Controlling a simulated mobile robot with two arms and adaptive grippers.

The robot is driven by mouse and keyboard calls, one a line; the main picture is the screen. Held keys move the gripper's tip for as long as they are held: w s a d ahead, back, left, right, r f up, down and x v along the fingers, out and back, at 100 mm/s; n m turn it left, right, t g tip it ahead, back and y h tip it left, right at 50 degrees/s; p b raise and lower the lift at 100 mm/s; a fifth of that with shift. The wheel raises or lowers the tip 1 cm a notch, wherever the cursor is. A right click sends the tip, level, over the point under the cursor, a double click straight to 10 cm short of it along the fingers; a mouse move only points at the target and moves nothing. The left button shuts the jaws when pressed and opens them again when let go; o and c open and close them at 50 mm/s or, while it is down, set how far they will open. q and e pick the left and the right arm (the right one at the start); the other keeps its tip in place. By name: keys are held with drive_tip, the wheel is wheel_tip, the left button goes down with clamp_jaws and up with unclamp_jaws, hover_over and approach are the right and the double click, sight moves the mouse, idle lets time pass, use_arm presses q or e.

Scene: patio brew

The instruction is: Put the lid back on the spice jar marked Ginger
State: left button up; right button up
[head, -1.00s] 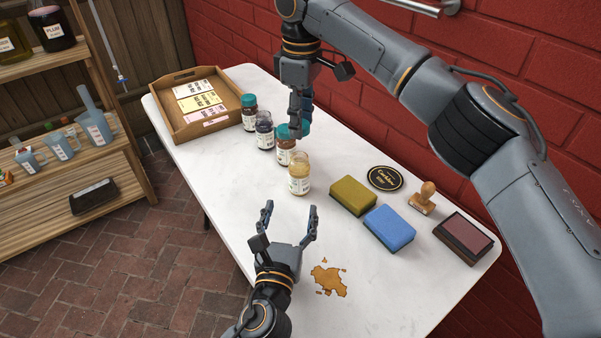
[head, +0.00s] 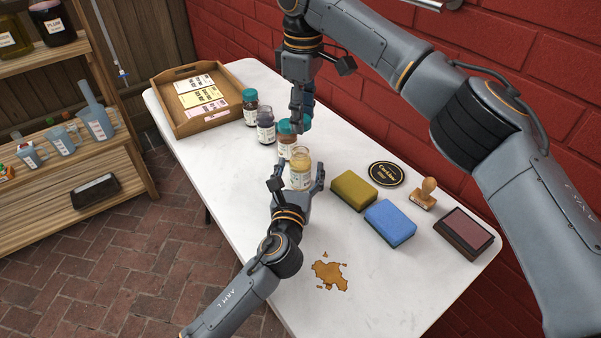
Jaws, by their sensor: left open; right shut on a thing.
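An open glass jar of yellowish-tan powder (head: 300,168) stands upright at the near end of the jar row. Its label is too small to read, so I cannot confirm that it says Ginger. My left gripper (head: 298,181) is open, with one finger on each side of this jar's lower part; I cannot tell whether they touch it. My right gripper (head: 301,118) is shut on a teal lid (head: 307,121), held above and behind the open jar. The gripper partly hides the lid.
Behind stand a teal-lidded reddish-brown jar (head: 286,143), a dark jar seemingly without a lid (head: 265,126) and another teal-lidded jar (head: 250,107). A wooden tray (head: 206,122), olive sponge (head: 353,191), blue sponge (head: 389,223), stamp (head: 424,193) and brown spill (head: 329,275) are on the table.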

use_arm(q)
drive_tip(key=shift+w+d, duration=0.1)
drive_tip(key=shift+w, duration=0.2)
drive_tip(key=shift+c, duration=0.2)
clamp_jaws()
use_arm(e)
drive_tip(key=shift+f, duration=2.45)
drive_tip(key=shift+f, duration=0.9)
drive_tip(key=shift+f, duration=0.55)
